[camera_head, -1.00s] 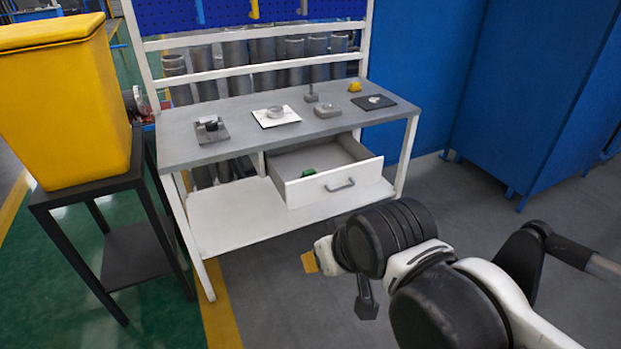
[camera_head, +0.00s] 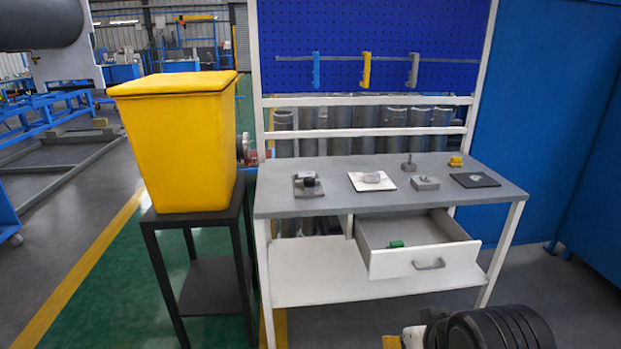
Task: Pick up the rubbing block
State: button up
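I cannot tell for sure which object is the rubbing block. A small green block (camera_head: 396,244) lies inside the open drawer (camera_head: 420,262) of the workbench. A small yellow object (camera_head: 455,161) and a grey block with a raised top (camera_head: 425,183) stand on the benchtop. My arm shows only at the bottom edge, right of centre, well in front of the bench. A tan tip (camera_head: 392,342) shows at its end, cut off by the frame. The gripper's fingers cannot be made out, and it touches none of these objects.
On the grey benchtop (camera_head: 350,200) are a dark fixture (camera_head: 307,184), a white plate with a ring-like part (camera_head: 372,180), an upright post (camera_head: 409,163) and a black mat (camera_head: 475,180). A yellow bin (camera_head: 180,140) on a black stand is at left. Blue cabinets stand at right.

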aim_at(400, 243)
jog(key=i+j, duration=0.2)
jog(key=i, duration=0.3)
jog(key=i+j, duration=0.2)
jog(key=i, duration=0.25)
jog(key=i+j+z, duration=0.1)
jog(key=i, duration=0.4)
jog(key=j, duration=0.1)
